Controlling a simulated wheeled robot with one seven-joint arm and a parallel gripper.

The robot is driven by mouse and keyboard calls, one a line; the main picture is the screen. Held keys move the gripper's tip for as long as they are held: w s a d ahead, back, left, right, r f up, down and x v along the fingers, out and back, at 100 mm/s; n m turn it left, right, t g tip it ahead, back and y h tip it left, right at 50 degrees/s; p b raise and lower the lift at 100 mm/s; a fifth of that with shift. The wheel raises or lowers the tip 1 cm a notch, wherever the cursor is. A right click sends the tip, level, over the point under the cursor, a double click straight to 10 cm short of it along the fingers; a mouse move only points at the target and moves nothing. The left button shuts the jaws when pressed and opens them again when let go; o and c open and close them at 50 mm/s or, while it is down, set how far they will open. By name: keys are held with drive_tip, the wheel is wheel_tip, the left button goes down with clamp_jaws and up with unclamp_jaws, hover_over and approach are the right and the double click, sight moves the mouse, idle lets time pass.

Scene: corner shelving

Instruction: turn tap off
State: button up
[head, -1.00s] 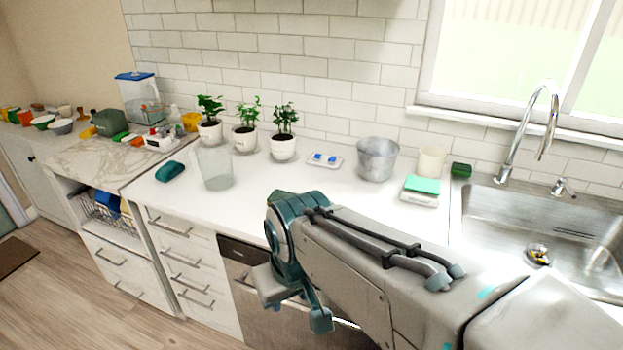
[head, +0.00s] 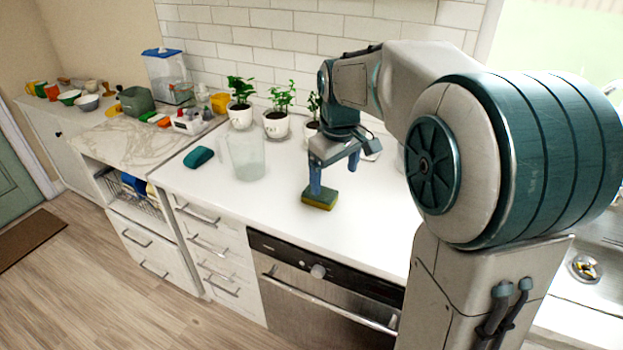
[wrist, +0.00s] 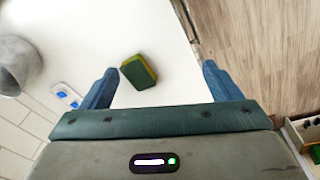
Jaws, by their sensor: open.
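The tap is almost wholly hidden behind my arm in the head view; a small grey piece at the right edge may be part of it. A strip of the steel sink (head: 607,243) shows at the right, with its drain. My gripper (head: 337,175) points down over the white counter, far left of the sink. It is open and empty. A yellow and green sponge (head: 320,200) lies under it on the counter. In the wrist view the sponge (wrist: 138,72) shows between the two blue fingers, nearer the left one, and is not held.
A clear glass container (head: 247,157) and a teal object (head: 198,157) stand left of my gripper. Potted plants (head: 276,124) line the wall. In the wrist view a metal pot (wrist: 17,65) is at the left. The counter's front edge (wrist: 188,30) lies right of the sponge.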

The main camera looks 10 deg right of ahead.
drive_tip(key=w+f+n, duration=0.2)
drive_tip(key=w+n, duration=0.1)
drive_tip(key=w, duration=0.7)
drive_tip(key=n+g+p, duration=0.1)
drive_tip(key=n, duration=0.1)
hover_over(320, 197)
drive_tip(key=w, duration=0.1)
wheel_tip(320, 197, down, 4)
drive_tip(key=f, duration=0.2)
drive_tip(key=f+p, duration=0.1)
drive_tip(key=f, duration=0.5)
drive_tip(key=shift+w+f, duration=0.1)
drive_tip(key=shift+w, duration=0.15)
drive_tip(key=shift+w+d+f+p, duration=0.1)
drive_tip(key=shift+f+p, duration=0.5)
drive_tip(key=shift+f, duration=0.7)
drive_tip(key=shift+w+d+f+p, duration=0.1)
drive_tip(key=shift+f+p, duration=0.45)
drive_tip(key=shift+f, duration=0.75)
drive_tip(key=c, duration=1.1)
drive_tip(key=shift+c, duration=0.2)
